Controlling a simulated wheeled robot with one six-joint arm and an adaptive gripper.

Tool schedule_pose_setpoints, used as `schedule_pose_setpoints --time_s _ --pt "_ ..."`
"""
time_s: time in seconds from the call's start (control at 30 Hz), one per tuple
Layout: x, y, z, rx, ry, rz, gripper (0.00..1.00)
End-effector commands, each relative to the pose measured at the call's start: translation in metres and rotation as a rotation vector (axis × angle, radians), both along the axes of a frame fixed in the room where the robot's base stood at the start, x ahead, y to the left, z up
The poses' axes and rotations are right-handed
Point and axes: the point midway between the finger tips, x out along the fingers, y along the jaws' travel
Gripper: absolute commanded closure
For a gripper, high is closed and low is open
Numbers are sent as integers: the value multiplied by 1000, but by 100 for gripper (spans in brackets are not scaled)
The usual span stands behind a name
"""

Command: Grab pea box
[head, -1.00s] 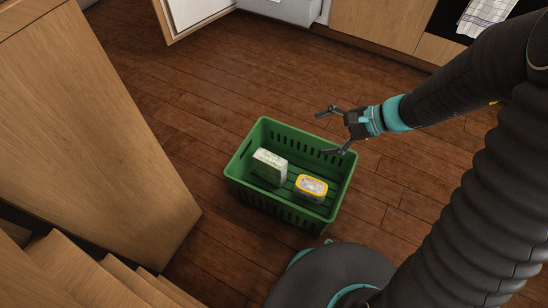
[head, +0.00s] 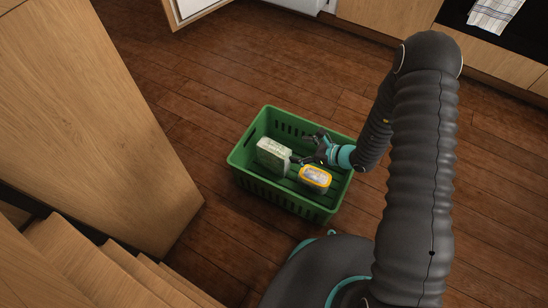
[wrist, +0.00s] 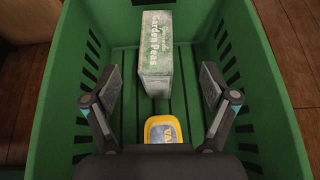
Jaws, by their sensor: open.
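The pea box (head: 273,155) is a pale green and white carton standing in the left part of a green crate (head: 237,162). In the wrist view the pea box (wrist: 156,57) shows the words "Garden Peas" and lies ahead, between the lines of the two fingers. My gripper (head: 305,149) is over the crate, to the right of the pea box. In the wrist view my gripper (wrist: 158,84) is open and nothing is between its fingertips. Whether a finger touches the box cannot be told.
A yellow-rimmed tub (head: 315,177) lies in the crate near the pea box. It also shows in the wrist view (wrist: 162,124), below the box. The slotted crate walls surround the gripper. A wooden cabinet (head: 85,120) stands at left.

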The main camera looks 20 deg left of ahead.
Motion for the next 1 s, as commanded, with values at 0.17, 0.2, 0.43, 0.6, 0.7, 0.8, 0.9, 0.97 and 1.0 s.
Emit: schedule_pose_setpoints --time_s 0.17,0.2,0.43,0.6,0.7,0.8,0.9,0.97,1.0 --pt "1 30 -17 -1 -1 5 15" --pt "1 36 -20 -1 0 6 15" --pt "4 58 -33 -1 -1 3 15" --pt "4 63 -36 -1 -1 3 15" --pt "2 69 -43 -1 0 4 15" --pt "1 79 -52 -1 0 4 15" --pt "2 91 -60 0 -2 5 15" --pt "2 98 -64 0 -2 5 15" --pt "2 101 -65 0 -2 5 15"
